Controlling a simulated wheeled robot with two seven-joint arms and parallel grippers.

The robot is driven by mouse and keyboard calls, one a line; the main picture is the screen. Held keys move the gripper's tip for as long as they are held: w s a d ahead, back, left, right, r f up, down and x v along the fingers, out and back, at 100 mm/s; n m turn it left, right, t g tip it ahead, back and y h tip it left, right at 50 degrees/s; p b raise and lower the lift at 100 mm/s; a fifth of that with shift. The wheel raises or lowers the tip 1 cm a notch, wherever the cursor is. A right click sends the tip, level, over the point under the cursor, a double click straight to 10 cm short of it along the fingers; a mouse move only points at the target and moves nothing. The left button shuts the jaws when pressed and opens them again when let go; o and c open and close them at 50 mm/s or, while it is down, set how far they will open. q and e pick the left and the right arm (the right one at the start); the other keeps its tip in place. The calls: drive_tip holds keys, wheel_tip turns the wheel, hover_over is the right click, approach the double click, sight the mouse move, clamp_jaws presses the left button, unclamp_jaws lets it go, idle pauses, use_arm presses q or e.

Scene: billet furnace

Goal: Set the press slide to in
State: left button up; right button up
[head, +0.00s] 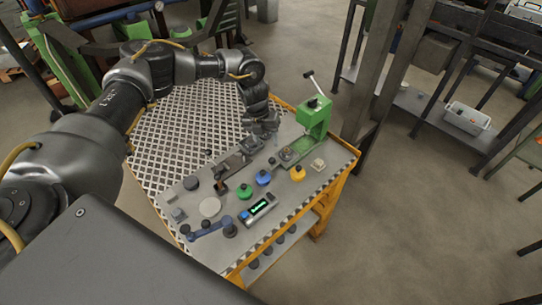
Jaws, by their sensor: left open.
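A small green press (314,118) with a raised, black-tipped lever (309,80) stands at the far right of the bench top. A grey slide piece (287,154) sits low in front of it, by its green bed (304,145). I cannot tell whether the slide is in or out. My left gripper (268,136) is open, pointing down just left of the press and slightly beyond the slide piece. It looks empty, and I cannot tell whether a fingertip touches anything. My right gripper is not in view.
Blue (263,178), green (243,191) and yellow (298,173) knobs, a lit display box (259,208) and a blue lever (207,230) stand nearer on the orange-edged bench (340,177). A dark rail fixture (233,166) lies left of the gripper. Steel posts (377,75) rise behind right.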

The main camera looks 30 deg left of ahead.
sight(271, 158)
use_arm(q)
drive_tip(key=f, duration=0.2)
drive_tip(key=d+f+p, duration=0.1)
drive_tip(key=f, duration=0.5)
drive_tip(key=shift+w+d+p, duration=0.2)
drive_tip(key=shift+p, duration=0.2)
drive_tip(key=shift+d+f, duration=0.1)
drive_tip(key=shift+f, duration=0.25)
drive_tip(key=shift+c, duration=0.3)
clamp_jaws()
